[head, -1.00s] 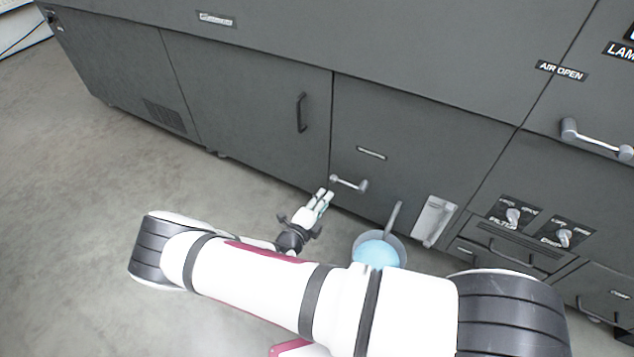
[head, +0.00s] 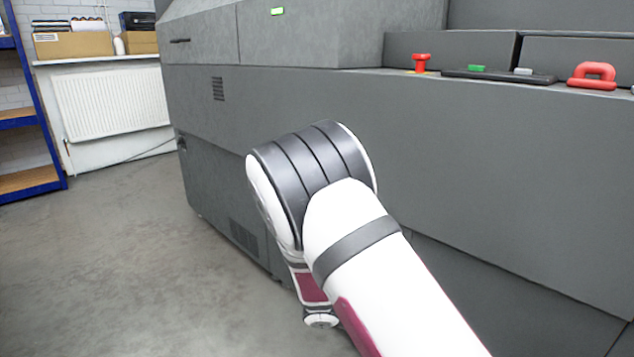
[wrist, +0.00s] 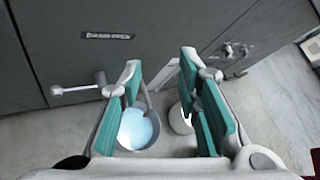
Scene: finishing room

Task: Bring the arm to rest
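My gripper (wrist: 165,105) shows in the wrist view with its two teal-padded fingers spread apart and nothing between them. It is open. Beyond the fingers, on the floor, stands a round container (wrist: 137,130) with light blue content, partly behind the left finger. In the head view my arm is bent in front of the grey machine (head: 500,160), and my gripper is not visible there.
The machine's front has a crank handle (wrist: 78,90) left of my gripper. A white round container (wrist: 180,118) stands beside the blue one. Shelving (head: 30,120) and a radiator (head: 110,103) stand at the far left. Open floor (head: 120,270) lies left of the machine.

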